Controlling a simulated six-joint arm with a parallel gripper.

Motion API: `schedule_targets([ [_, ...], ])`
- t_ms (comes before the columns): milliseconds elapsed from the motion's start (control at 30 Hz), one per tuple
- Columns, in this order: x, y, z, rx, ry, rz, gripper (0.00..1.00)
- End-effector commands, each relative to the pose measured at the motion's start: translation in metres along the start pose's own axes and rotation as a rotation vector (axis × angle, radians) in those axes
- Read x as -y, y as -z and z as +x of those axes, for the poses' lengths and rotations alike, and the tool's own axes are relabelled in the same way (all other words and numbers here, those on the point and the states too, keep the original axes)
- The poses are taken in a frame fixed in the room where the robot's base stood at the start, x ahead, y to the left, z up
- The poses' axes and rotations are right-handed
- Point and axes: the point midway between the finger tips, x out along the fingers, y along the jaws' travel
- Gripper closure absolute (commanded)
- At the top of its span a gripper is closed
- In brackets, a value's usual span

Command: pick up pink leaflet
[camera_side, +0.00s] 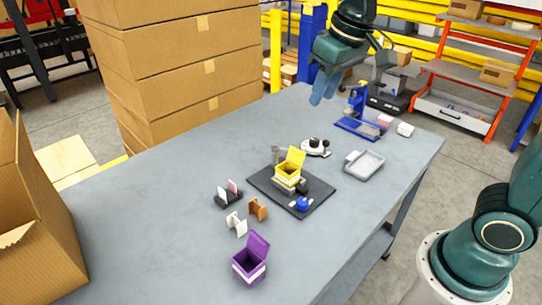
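A small pink leaflet (232,187) stands upright in a dark holder (229,201) left of the middle of the grey table, beside a white leaflet (222,195). Another small pink item (384,120) lies near the table's far right edge; its kind is too small to tell. My gripper (321,92) hangs over the far end of the table, with blue fingers pointing down. It is well apart from the upright pink leaflet. Its fingers overlap in this view, so their opening is unclear, and I see nothing held.
A black mat (262,183) carries a yellow open box (289,169) and a blue item. A purple open box (251,262) stands in front. A grey tray (363,166) and blue stand (358,120) are at right. Stacked cartons (180,60) rise behind.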

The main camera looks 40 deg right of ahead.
Motion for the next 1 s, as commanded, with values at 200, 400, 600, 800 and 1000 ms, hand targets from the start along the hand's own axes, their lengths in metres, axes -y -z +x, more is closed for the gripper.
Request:
schedule_targets([
  [200,0.014,0.041,0.031,0.060,0.000,-0.001,0.71],
  [400,0.028,0.074,0.065,0.110,-0.002,-0.001,0.71],
  [600,0.043,0.101,0.105,0.159,-0.006,0.000,0.71],
  [800,0.059,0.122,0.151,0.209,-0.012,-0.001,0.71],
  [1000,0.074,0.135,0.196,0.254,-0.020,-0.001,0.71],
])
